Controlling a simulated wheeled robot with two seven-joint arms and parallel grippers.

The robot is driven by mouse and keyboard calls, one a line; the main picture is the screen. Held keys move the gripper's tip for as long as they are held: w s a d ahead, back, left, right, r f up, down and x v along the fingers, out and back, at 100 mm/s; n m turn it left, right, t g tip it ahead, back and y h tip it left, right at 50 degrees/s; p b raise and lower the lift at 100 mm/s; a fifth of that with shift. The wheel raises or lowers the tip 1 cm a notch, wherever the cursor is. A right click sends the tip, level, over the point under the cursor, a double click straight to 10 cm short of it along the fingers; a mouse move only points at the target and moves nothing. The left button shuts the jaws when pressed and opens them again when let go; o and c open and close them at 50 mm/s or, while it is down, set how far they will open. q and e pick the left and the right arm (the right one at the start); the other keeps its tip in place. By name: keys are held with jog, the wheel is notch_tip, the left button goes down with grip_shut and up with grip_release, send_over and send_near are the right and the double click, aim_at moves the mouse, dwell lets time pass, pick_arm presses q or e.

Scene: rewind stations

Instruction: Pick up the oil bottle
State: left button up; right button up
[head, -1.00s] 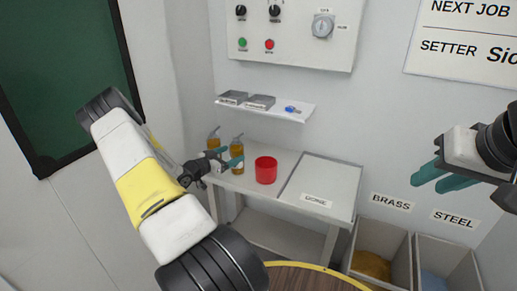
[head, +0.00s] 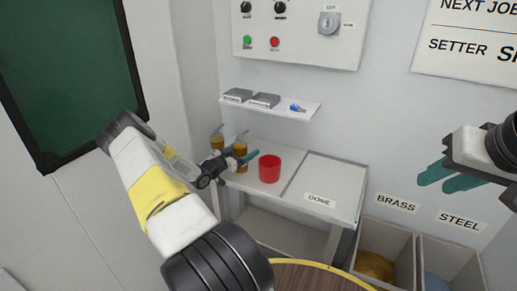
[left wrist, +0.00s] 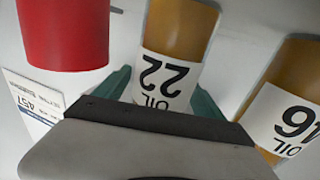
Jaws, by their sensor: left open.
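Two amber oil bottles stand side by side at the left of the bench. In the left wrist view, the bottle labelled OIL 22 (left wrist: 180,30) lies between my two teal fingers (left wrist: 159,95). A gap shows on its right side; contact cannot be told. The other oil bottle (left wrist: 290,70) is outside the fingers at the right. In the head view my open left gripper (head: 240,156) is at the right-hand bottle (head: 240,143) and hides its lower part; the other bottle (head: 217,143) is to its left. My right gripper (head: 445,178) is open, empty and away from the bench.
A red cup (head: 269,169) stands just right of the bottles, and also shows in the left wrist view (left wrist: 65,35). A tray area marked DONE (head: 325,180) is farther right. A shelf (head: 285,111) hangs above. BRASS and STEEL bins (head: 412,258) stand at the lower right.

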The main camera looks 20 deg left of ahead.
pick_arm(q)
jog(key=shift+c, duration=0.4)
grip_shut()
